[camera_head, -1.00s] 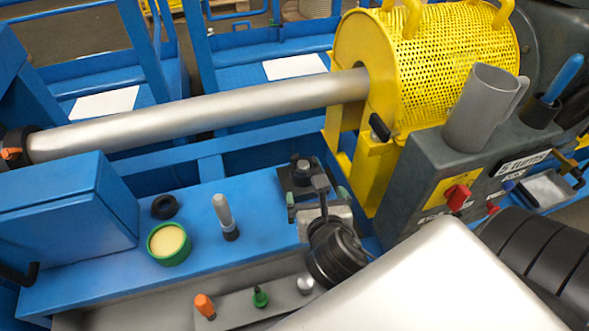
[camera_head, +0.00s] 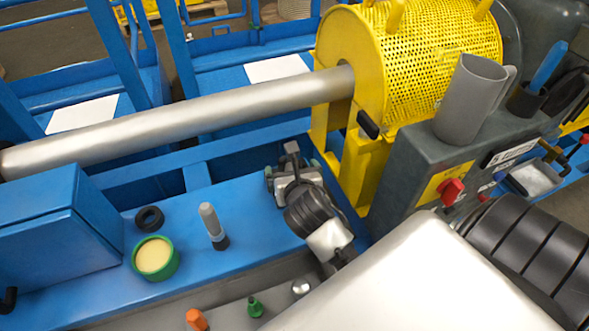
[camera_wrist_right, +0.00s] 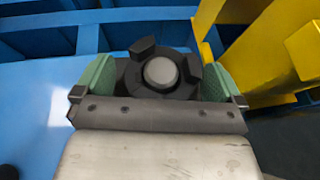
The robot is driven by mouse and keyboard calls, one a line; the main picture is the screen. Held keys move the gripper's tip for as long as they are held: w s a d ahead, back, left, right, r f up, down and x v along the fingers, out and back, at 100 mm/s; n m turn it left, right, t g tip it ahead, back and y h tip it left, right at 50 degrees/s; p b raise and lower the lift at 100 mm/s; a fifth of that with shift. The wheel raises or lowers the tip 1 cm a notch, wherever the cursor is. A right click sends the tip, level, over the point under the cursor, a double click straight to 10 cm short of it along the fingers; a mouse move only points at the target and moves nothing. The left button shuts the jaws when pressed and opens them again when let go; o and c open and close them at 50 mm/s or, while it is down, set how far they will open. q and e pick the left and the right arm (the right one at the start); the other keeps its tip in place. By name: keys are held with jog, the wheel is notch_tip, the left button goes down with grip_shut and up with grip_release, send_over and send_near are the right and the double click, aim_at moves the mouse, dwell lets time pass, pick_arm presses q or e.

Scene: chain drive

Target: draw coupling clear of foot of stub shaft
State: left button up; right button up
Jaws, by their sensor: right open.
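The dark coupling (camera_wrist_right: 133,76) shows in the right wrist view as a ring with raised lugs around the grey round end of the stub shaft (camera_wrist_right: 161,73). My right gripper (camera_wrist_right: 156,80) is open, with one green-padded finger on each side of the coupling. A small gap shows on the left; I cannot tell whether the right pad touches. In the head view my right gripper (camera_head: 291,172) hides most of the coupling, and only a dark part (camera_head: 291,148) shows beyond it. The foot of the shaft is hidden. My left gripper is not in view.
The yellow guard and its bracket (camera_head: 358,165) stand close to the right of my right gripper. A long grey shaft (camera_head: 180,120) runs behind. On the blue bench are a green-rimmed pot (camera_head: 155,258), a black ring (camera_head: 149,218) and a grey pin (camera_head: 212,225).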

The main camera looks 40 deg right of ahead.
jog(key=c, duration=1.6)
jog(key=shift+w+r+p, duration=0.1)
jog(key=shift+r+p, duration=0.1)
jog(key=shift+p, duration=0.15)
jog(key=shift+r, duration=0.25)
jog(key=shift+r+p, duration=0.3)
jog(key=shift+p, duration=0.3)
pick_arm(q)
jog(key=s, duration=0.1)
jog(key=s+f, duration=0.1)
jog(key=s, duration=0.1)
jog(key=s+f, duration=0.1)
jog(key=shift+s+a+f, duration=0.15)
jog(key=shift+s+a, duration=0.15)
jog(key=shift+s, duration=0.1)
pick_arm(e)
jog(key=shift+r, duration=0.1)
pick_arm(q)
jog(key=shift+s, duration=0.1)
